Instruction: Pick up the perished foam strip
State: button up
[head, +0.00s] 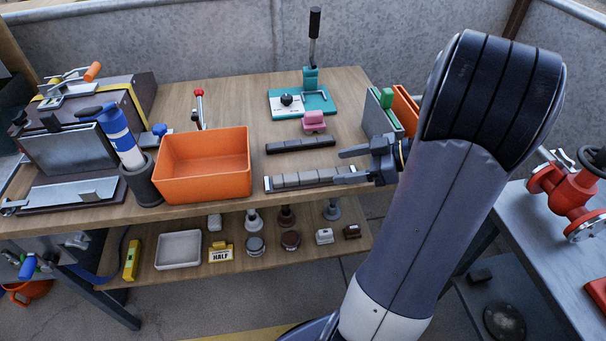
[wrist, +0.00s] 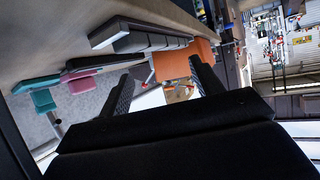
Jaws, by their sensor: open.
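Two segmented strips lie on the wooden bench: a grey one with a pale metallic edge (head: 312,179) in front and a darker one (head: 300,144) behind it. I cannot tell for certain which is the perished foam strip. In the wrist view the grey strip (wrist: 145,40) is the nearer, and the darker strip (wrist: 92,68) lies beyond it. My gripper (head: 347,166) is at the right end of the grey strip, pointing left. Its jaws are apart, with nothing held between them in the wrist view (wrist: 160,78). In the head view it partly covers the grey strip's right end.
An orange bin (head: 203,168) stands left of the strips. Behind them are a pink block (head: 314,121) and a teal lever press (head: 318,101). Green and orange upright holders (head: 386,116) stand close behind my gripper. A lower shelf (head: 205,277) holds several small parts.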

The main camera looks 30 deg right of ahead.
aim_at(314, 175)
jog(key=shift+x, duration=1.05)
jog(key=x, duration=0.4)
jog(key=shift+s+a+f, duration=0.1)
jog(key=shift+s+a, duration=0.15)
jog(key=shift+s, duration=0.1)
jog(key=shift+w+a+f, duration=0.3)
jog(key=shift+w+a, duration=0.1)
jog(key=shift+a, duration=0.05)
jog(key=shift+c, duration=0.2)
jog(key=c, duration=1.1)
